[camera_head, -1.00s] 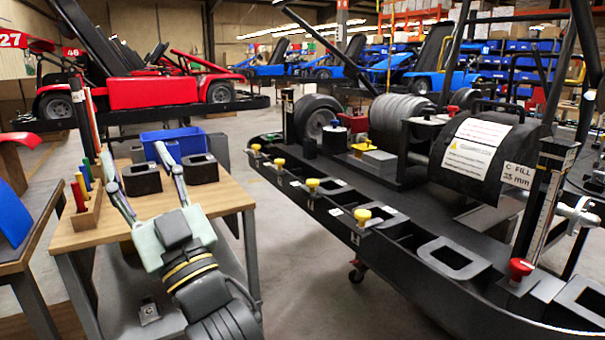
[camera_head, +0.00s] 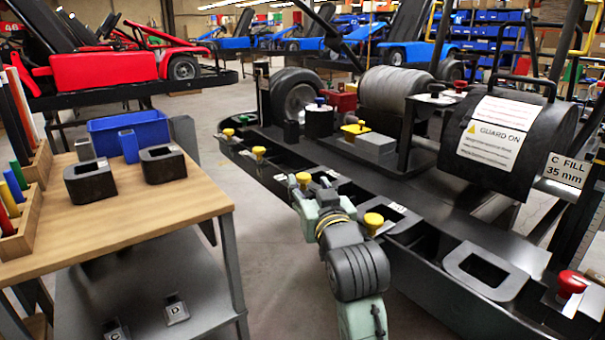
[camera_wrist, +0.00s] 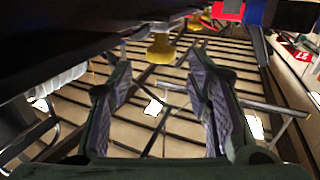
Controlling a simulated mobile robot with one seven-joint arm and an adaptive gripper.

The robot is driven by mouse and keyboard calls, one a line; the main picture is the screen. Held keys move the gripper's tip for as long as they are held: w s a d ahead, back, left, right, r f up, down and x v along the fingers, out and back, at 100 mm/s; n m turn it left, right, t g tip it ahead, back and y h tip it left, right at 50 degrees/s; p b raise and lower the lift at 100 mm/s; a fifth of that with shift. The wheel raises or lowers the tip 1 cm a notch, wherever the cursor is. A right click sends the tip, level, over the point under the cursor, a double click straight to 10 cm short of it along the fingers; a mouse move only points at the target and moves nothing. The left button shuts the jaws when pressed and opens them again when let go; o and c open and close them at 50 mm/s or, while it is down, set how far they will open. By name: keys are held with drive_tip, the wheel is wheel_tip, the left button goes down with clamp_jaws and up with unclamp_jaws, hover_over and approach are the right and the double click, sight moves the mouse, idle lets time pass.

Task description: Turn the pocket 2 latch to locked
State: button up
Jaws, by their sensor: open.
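Several yellow latch knobs line the near edge of the black kart stand, among them one at the back (camera_head: 228,133), a second (camera_head: 259,153), a third (camera_head: 303,180) and a nearer one (camera_head: 373,222). I cannot read which one is pocket 2. My gripper (camera_head: 316,193) is open beside the stand's edge, close to the third knob. In the wrist view, a yellow knob (camera_wrist: 160,48) shows ahead, between and beyond the open fingers of my gripper (camera_wrist: 160,85). The fingers hold nothing. Whether they touch the knob in the head view is unclear.
A wooden table (camera_head: 130,220) with black blocks (camera_head: 90,181), a blue bin (camera_head: 130,130) and colored sticks stands at left. A red knob (camera_head: 572,283) and a black drum (camera_head: 505,140) are at right. Open floor lies between table and stand.

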sight(305, 179)
drive_tip(key=x, duration=0.5)
drive_tip(key=shift+w+a, duration=0.2)
drive_tip(key=shift+w, duration=0.15)
drive_tip(key=shift+c, duration=0.4)
clamp_jaws()
drive_tip(key=shift+p, duration=0.3)
